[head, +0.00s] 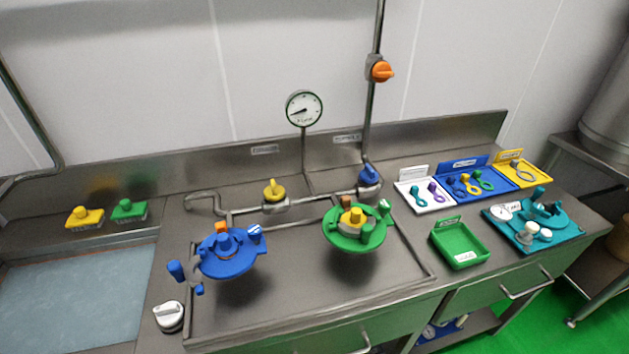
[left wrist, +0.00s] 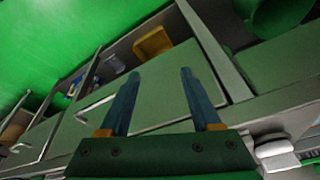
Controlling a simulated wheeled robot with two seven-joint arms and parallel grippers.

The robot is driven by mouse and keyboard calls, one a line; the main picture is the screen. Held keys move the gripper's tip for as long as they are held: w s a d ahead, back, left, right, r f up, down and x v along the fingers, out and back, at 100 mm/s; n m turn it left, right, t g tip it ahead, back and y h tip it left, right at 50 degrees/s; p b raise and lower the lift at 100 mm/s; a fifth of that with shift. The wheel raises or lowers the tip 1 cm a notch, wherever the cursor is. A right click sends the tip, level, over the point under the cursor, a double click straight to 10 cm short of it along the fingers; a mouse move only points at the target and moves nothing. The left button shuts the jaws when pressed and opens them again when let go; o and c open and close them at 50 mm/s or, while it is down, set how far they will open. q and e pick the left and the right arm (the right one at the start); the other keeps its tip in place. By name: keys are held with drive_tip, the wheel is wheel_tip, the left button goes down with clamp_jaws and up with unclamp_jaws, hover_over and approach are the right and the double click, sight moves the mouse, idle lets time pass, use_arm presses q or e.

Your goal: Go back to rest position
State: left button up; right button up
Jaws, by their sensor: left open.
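My left gripper (left wrist: 161,73) shows only in the left wrist view. Its two blue fingers are apart with nothing between them. Behind them are a grey drawer front (left wrist: 160,98) and the green floor (left wrist: 60,35); I cannot tell the distance. Neither arm shows in the head view, and my right gripper is in no view.
On the steel counter stand a blue valve assembly (head: 228,266), a green one (head: 345,237), and a white knob (head: 169,316). To the right are a green tray (head: 440,243), a teal tray (head: 501,228) and parts trays. Drawers with handles (head: 527,288) are below.

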use_arm(q)
drive_tip(key=s+f+g+b, duration=0.1)
drive_tip(key=s+f+b, duration=0.1)
drive_tip(key=f, duration=0.8)
drive_tip(key=s+f+b, duration=0.2)
drive_tip(key=f+b, duration=0.1)
drive_tip(key=f, duration=0.7)
drive_tip(key=s+a+f+g+b, duration=0.1)
drive_tip(key=s+a+f+b, duration=0.1)
drive_tip(key=s+f, duration=0.8)
drive_tip(key=shift+s+a+f+b, duration=0.15)
drive_tip(key=shift+s+f+b, duration=0.1)
drive_tip(key=shift+f+b, duration=0.3)
